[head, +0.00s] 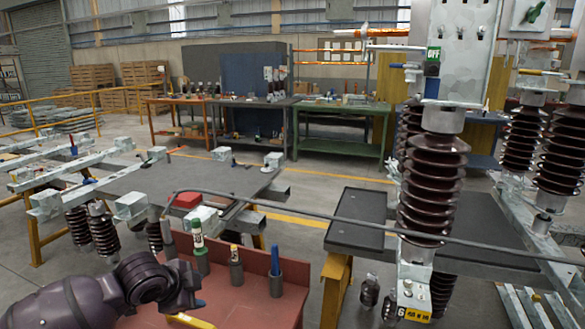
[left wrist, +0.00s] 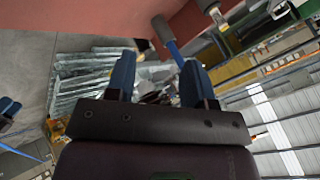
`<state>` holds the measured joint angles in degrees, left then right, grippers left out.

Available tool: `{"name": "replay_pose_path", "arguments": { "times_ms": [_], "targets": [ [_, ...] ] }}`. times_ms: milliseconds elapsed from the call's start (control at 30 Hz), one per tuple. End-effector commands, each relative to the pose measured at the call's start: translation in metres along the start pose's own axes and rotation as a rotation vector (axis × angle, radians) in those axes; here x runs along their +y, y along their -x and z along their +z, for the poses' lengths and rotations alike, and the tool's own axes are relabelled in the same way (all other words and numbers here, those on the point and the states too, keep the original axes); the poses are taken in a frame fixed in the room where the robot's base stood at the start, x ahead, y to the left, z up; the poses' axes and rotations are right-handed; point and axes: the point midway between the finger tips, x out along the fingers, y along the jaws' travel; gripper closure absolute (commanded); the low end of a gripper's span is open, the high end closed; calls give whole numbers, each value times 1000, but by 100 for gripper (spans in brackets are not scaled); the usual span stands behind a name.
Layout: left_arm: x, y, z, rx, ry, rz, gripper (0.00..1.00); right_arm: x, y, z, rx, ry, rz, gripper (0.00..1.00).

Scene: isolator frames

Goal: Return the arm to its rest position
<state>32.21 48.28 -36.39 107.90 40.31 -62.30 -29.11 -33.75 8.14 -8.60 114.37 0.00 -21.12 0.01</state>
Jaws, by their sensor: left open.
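My left arm (head: 80,300) comes in from the lower left of the head view. Its left gripper (head: 194,300) is above the near-left part of a red tray top (head: 240,304). In the left wrist view the left gripper (left wrist: 158,64) shows two blue fingers spread apart. Nothing is held between them. A blue-handled tool (left wrist: 166,36) shows beyond the fingers, apart from them. My right gripper is not in either view.
Grey holders on the red top carry a green-and-white marker (head: 197,235), a yellow-topped item (head: 234,252) and a blue-handled tool (head: 275,260).

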Motion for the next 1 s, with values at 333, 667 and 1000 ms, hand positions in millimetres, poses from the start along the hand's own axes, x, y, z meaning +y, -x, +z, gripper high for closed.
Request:
{"name": "replay_pose_path", "arguments": {
  "times_ms": [333, 667, 1000],
  "targets": [
    [34, -10, -19, 366, 444, -302, 51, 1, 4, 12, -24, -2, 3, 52],
    [110, -4, 35, 447, 755, -457, 51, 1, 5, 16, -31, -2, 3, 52],
    [235, 8, 118, 245, 1003, -504, 51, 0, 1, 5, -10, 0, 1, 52]
  ]
}}
